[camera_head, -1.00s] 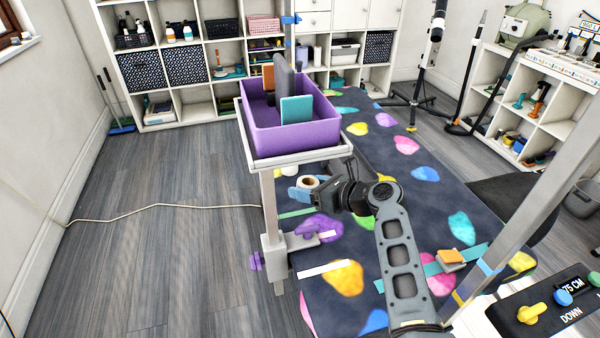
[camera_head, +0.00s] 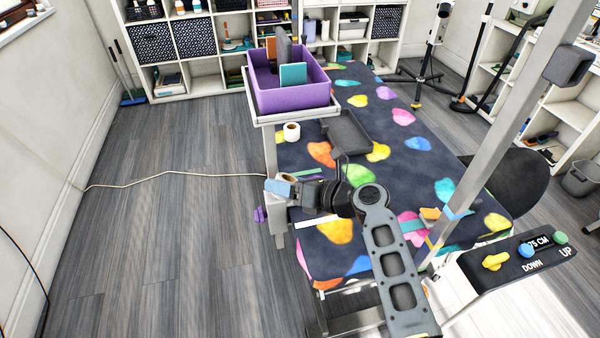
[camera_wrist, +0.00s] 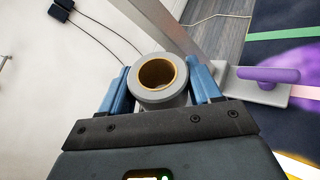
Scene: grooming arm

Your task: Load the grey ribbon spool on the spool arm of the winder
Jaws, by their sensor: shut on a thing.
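My gripper (camera_head: 285,186) is shut on the grey ribbon spool (camera_wrist: 160,98), whose tan-lined hollow core faces the wrist camera between the two blue fingers. In the head view only a tan sliver of the spool shows behind the blue fingertip. In the wrist view, a purple peg (camera_wrist: 268,74) stands on a grey bracket (camera_wrist: 255,92) just right of the right finger, apart from the spool. I cannot tell whether this peg is the winder's spool arm. In the head view my gripper hides that bracket.
A purple bin (camera_head: 290,92) stands on a raised shelf at the table's back left. A white roll (camera_head: 291,133) and a black tray (camera_head: 347,133) lie on the patterned table. A pale post rises at right by the control box (camera_head: 525,255).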

